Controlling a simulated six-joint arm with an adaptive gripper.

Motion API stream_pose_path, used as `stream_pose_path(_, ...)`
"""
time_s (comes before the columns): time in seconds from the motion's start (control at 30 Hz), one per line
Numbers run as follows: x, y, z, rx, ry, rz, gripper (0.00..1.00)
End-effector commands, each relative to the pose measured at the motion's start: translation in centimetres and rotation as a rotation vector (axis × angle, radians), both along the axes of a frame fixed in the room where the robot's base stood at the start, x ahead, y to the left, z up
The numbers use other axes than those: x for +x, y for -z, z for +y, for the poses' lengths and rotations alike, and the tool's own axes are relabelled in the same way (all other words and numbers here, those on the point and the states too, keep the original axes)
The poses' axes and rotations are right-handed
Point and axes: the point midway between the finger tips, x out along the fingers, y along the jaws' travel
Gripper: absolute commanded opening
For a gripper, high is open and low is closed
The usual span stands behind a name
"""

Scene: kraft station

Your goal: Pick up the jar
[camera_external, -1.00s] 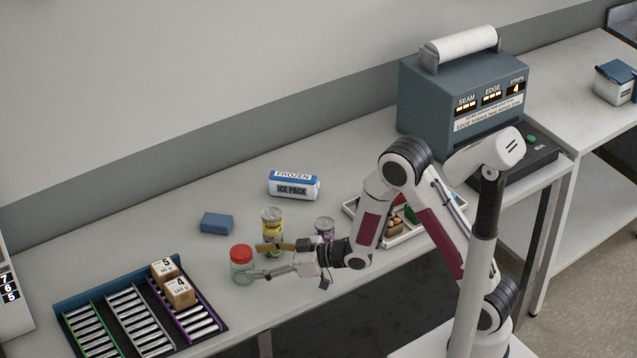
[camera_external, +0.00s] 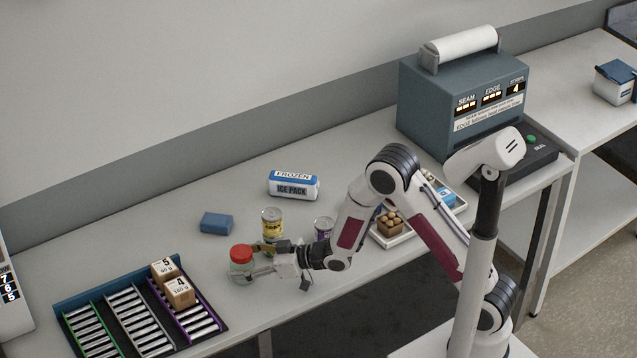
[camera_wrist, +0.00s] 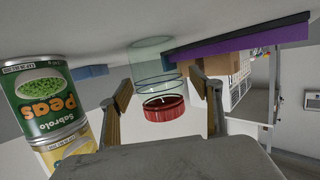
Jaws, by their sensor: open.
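The jar (camera_external: 241,268) is clear glass with a red lid (camera_external: 241,253). It stands upright on the table, right of the roller tray. My gripper (camera_external: 252,261) is at the jar, with its open fingers reaching around it from the right. In the wrist view the jar (camera_wrist: 152,62) appears upside down, its red lid (camera_wrist: 164,108) between the fingertips of my gripper (camera_wrist: 160,88). Gaps show on both sides of the lid, so the fingers do not appear to press on it.
Cans stand close to my gripper: a yellow-labelled can (camera_external: 272,228) behind it and a purple can (camera_external: 323,229) to the right. The green peas can (camera_wrist: 42,97) is beside one finger in the wrist view. A roller tray (camera_external: 100,288) with boxes (camera_external: 179,291) lies left.

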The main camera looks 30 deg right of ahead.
Motion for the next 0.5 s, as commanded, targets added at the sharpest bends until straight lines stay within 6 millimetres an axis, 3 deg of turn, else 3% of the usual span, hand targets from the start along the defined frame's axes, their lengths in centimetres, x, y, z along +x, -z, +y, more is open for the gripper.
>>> stream_pose_path(0.33,-0.02,0.01,-0.03,0.000,0.000,0.000,0.64)
stream_pose_path(0.37,-0.02,0.01,-0.03,0.000,0.000,0.000,0.61)
stream_pose_path(0.5,-0.02,0.01,-0.04,0.000,0.000,0.000,0.25)
